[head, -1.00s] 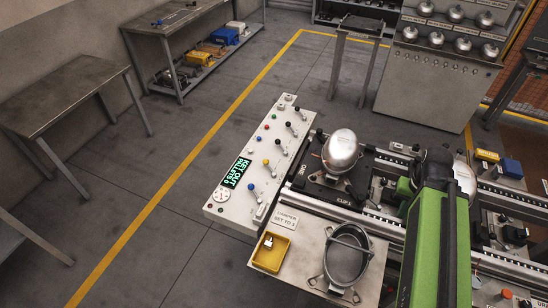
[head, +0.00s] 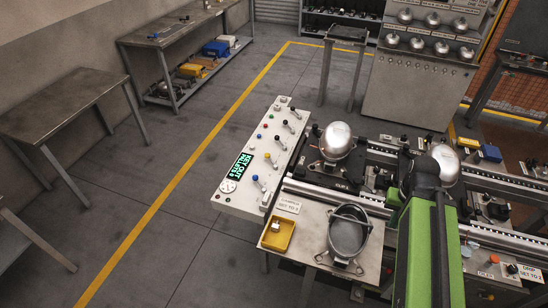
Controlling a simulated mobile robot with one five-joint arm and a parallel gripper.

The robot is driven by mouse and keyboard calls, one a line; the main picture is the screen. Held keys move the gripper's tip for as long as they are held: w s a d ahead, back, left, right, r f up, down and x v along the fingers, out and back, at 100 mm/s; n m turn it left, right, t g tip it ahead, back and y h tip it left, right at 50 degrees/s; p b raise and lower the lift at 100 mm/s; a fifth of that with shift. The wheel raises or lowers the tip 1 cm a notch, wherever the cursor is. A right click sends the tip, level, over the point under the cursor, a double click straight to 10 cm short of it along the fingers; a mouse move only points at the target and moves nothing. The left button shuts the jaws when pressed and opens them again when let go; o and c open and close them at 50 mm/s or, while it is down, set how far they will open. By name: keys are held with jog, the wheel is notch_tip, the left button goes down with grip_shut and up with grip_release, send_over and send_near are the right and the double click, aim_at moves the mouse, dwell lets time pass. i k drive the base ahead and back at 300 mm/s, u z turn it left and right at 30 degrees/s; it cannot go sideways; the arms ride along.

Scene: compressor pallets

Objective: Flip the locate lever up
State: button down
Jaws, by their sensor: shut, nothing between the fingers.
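A pale control panel (head: 237,203) stands left of the pallet line. It carries a row of levers: black-knobbed ones (head: 285,123) at the far end, then a yellow-knobbed lever (head: 268,157) and a blue-knobbed lever (head: 255,178) at the near end. Their labels are too small to read, so I cannot tell which is the locate lever. A lit green display (head: 241,166) and a round gauge (head: 228,186) sit at the panel's near left. My green arm rises at the lower right, well right of the panel. My gripper does not show.
A silver compressor dome (head: 337,138) sits on a pallet right of the panel. A near table (head: 310,222) holds a yellow tray (head: 278,235) and a dark oval vessel (head: 348,232). The floor (head: 165,225) left of the panel is clear, crossed by a yellow line (head: 167,197).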

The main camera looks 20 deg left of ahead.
aim_at(267, 155)
jog(key=u, duration=1.8)
jog(key=k, duration=0.15)
jog(key=u, duration=1.6)
jog(key=k, duration=1.05)
jog(key=z, duration=1)
jog(key=i, duration=1)
jog(key=u, duration=0.15)
